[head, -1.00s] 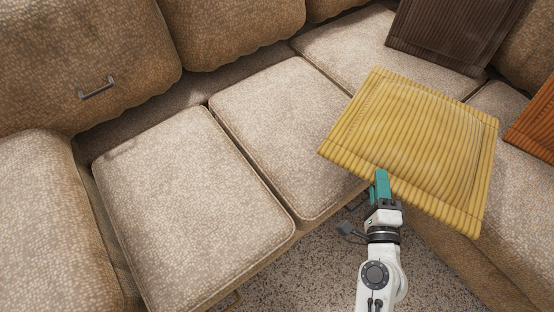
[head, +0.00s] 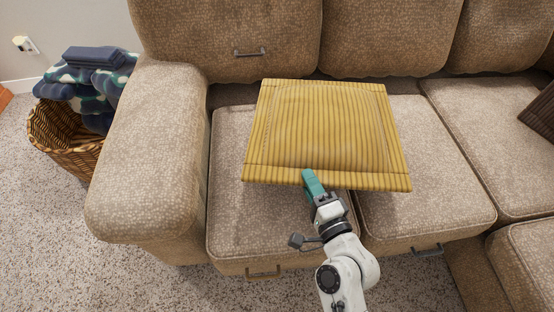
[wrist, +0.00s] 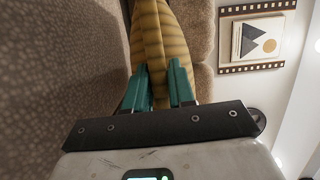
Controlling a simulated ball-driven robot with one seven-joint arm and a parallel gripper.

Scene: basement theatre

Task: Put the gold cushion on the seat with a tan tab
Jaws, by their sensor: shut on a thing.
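The gold ribbed cushion (head: 325,125) is held by its near edge in my gripper (head: 312,184), whose green fingers are shut on it. In the wrist view the cushion (wrist: 152,35) is pinched between the fingers (wrist: 158,85). It hangs over the sofa's left seat (head: 255,228) and part of the seat to its right (head: 420,200), hiding much of both. A tan tab (head: 263,272) shows low on the left seat's front. The other seat has a dark grey tab (head: 427,250).
The left armrest (head: 150,150) rises beside the left seat. A wicker basket (head: 62,140) with blankets stands left of it. A dark brown cushion (head: 543,112) lies at the far right. The backrest (head: 225,35) is behind. Carpet is clear at lower left.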

